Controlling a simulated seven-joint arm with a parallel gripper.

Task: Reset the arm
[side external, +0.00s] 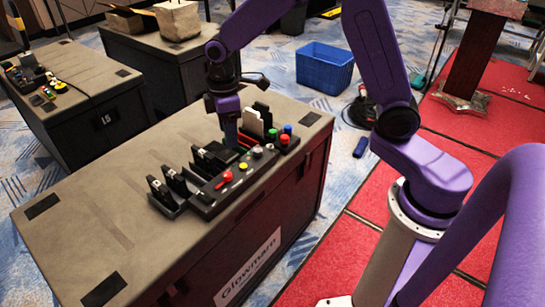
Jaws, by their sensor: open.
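My gripper (230,132) points down over the control panel (205,200) on the near grey case. The fingers are small in this view and partly merge with the dark parts behind them, and I see nothing held between them. Whether the fingertips touch the panel cannot be told from this angle. My purple arm reaches in from the right.
The near case (100,225) has a wide bare top left of the panel. Two more cases stand behind, one with a second control panel (40,85) and one with a box (178,20). A blue crate (324,68) and a dark blue cylinder (361,147) are on the floor.

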